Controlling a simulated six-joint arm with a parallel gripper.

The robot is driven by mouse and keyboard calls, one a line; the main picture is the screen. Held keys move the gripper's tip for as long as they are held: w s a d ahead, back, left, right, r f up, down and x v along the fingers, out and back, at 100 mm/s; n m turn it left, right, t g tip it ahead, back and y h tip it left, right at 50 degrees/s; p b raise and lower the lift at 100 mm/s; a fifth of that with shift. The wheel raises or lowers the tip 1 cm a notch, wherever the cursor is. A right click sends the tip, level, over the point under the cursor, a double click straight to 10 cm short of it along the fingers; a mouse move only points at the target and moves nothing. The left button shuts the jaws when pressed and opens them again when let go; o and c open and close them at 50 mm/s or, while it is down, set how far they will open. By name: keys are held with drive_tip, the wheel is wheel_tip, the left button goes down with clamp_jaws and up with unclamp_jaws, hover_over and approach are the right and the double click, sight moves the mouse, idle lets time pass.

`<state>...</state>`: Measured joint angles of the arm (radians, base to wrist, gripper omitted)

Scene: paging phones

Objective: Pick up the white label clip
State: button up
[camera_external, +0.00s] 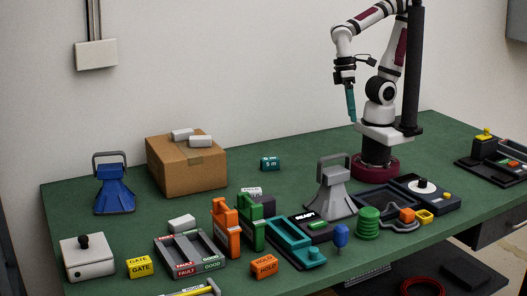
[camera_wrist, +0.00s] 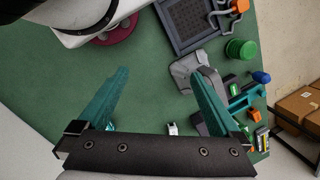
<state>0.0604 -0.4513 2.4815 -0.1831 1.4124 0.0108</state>
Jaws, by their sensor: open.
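My gripper (camera_external: 351,118) hangs high above the back of the green table, left of its base, with teal fingers pointing down. I cannot tell for certain which thing is the white label clip. A small plain white block (camera_external: 181,222) lies on the table behind the fault/good tray. Two more white blocks, a left one (camera_external: 181,134) and a right one (camera_external: 200,141), lie on the cardboard box. All are well away from my gripper.
The cardboard box (camera_external: 187,172) stands at the back left, beside a blue handled stand (camera_external: 114,190). A grey handled stand (camera_external: 333,195), orange (camera_external: 225,230) and green (camera_external: 251,228) uprights and a teal tray (camera_external: 290,243) crowd the front. The back middle is mostly clear around a teal block (camera_external: 270,163).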

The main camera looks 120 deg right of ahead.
drive_tip(key=w+d+f+m+y, duration=0.1)
drive_tip(key=w+d+m+y, duration=0.25)
drive_tip(key=w, duration=0.45)
drive_tip(key=w+d+f+m+y, duration=0.15)
drive_tip(key=w+m, duration=0.25)
drive_tip(key=w, duration=0.4)
drive_tip(key=w+d+f+m+t+y, duration=0.2)
drive_tip(key=w+d+f+m+y, duration=0.25)
drive_tip(key=w+d+f, duration=0.35)
drive_tip(key=m+t, duration=0.3)
drive_tip(key=m, duration=0.1)
approach(251, 189)
drive_tip(key=shift+y, duration=0.35)
drive_tip(key=x, duration=0.6)
drive_tip(key=f+x, duration=0.1)
drive_tip(key=x, duration=0.2)
drive_tip(key=shift+w+a+f, duration=0.1)
drive_tip(key=shift+a, duration=0.05)
drive_tip(key=c, duration=1.2)
drive_tip(key=shift+c, duration=0.2)
